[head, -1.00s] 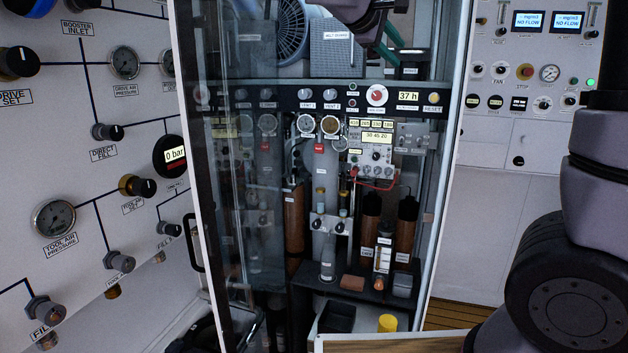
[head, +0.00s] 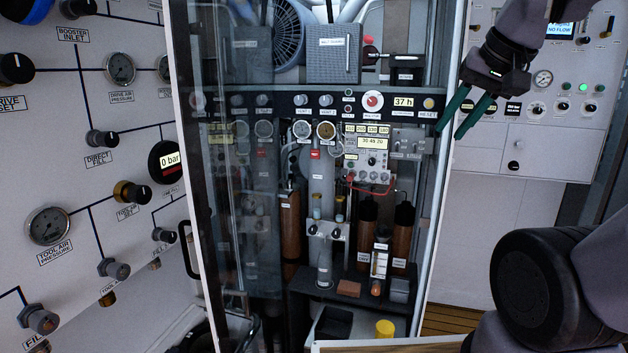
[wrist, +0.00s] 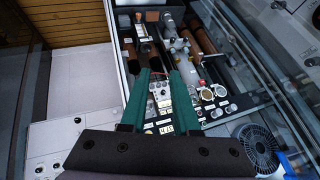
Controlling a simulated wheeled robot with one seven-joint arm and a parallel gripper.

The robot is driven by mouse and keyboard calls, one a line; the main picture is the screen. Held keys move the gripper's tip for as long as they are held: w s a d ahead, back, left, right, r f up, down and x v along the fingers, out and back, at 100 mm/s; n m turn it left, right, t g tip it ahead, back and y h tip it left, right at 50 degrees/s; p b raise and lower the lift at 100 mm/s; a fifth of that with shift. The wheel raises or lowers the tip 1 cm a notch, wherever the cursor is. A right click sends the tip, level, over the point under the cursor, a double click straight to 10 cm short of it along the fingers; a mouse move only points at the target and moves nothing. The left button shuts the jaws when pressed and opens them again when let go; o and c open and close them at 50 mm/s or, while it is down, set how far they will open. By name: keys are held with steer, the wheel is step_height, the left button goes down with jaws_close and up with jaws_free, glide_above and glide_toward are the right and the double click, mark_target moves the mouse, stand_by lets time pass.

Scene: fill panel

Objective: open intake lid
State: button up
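My gripper (head: 449,132) has two green fingers and shows at the upper right in the head view, in front of the cabinet's right edge. Its fingers are apart with nothing between them, as the wrist view (wrist: 161,76) also shows. I cannot tell for sure which part is the intake lid. A grey box (head: 333,62) with a small unreadable label stands at the top of the open cabinet, left of my gripper. A red knob-like part (head: 370,51) and a dark block (head: 407,70) sit right of that box. My gripper touches none of these.
A glass door (head: 235,200) covers the cabinet's left part. A black control strip (head: 330,103) with knobs crosses the cabinet. A blue-grey fan (head: 287,35) is left of the box. Gauge panels stand on both sides. A yellow cup (head: 385,328) is at the bottom.

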jaws_close()
steer(key=w+r+m+t+h, duration=0.2)
steer(key=w+r+m, duration=0.2)
steer(key=w+m, duration=0.75)
steer(key=w+r+m+t+h, duration=0.15)
steer(key=w+r+m, duration=0.25)
steer(key=w+m, duration=0.75)
steer(key=w+r+m+t+h, duration=0.15)
steer(key=w+r+m, duration=0.35)
steer(key=w+m, duration=0.7)
steer(key=shift+m+h, duration=0.4)
steer(key=x, duration=0.5)
steer(key=d+f+x, duration=0.1)
steer(key=x, duration=0.2)
steer(key=shift+s+d+f, duration=0.1)
steer(key=shift+f, duration=0.05)
steer(key=shift+s+r, duration=0.15)
steer(key=shift+r, duration=0.85)
steer(key=shift+s+r, duration=0.15)
steer(key=shift+r, duration=0.85)
